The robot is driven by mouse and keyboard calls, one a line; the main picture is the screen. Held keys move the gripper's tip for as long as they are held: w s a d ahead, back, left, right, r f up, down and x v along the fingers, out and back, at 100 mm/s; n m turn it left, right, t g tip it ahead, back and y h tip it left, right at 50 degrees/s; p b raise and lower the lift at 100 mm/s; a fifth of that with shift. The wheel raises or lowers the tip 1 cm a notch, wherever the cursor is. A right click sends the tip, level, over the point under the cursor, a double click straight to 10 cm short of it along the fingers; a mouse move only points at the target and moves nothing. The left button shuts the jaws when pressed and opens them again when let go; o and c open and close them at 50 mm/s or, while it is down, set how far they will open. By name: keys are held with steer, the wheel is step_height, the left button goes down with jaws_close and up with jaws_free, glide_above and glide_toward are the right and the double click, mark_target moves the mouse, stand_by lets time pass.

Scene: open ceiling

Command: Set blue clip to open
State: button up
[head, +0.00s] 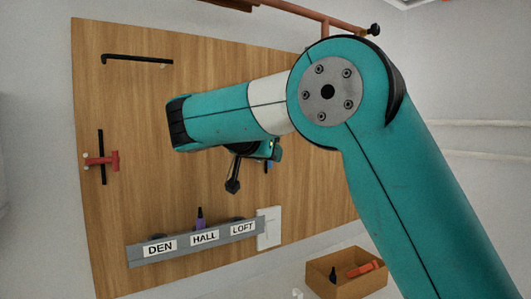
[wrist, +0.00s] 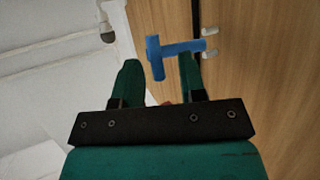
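The blue clip (wrist: 155,57) is a T shape in the wrist view. Its crossbar shows between my fingertips and its stem runs right to a dark rail on the wooden board. Two pale pegs (wrist: 209,31) stand by the stem, one on each side. My gripper (wrist: 159,61) is open, with its fingers apart on either side of the crossbar. I cannot tell whether the right finger touches the clip. In the head view only a small blue patch of the clip (head: 268,167) shows below my arm, which hides most of that area.
The wooden board (head: 135,95) also carries a red clip (head: 101,160) on a black rail, a black bar handle (head: 137,60) and a grey strip (head: 142,261) labelled DEN, HALL, LOFT with a purple piece (head: 200,217). A brown box (head: 345,287) stands lower right.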

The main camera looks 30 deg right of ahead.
steer(key=p+v, duration=1.7)
steer(key=p, duration=0.4)
steer(key=shift+s+a, duration=0.15)
steer(key=shift+a, duration=0.05)
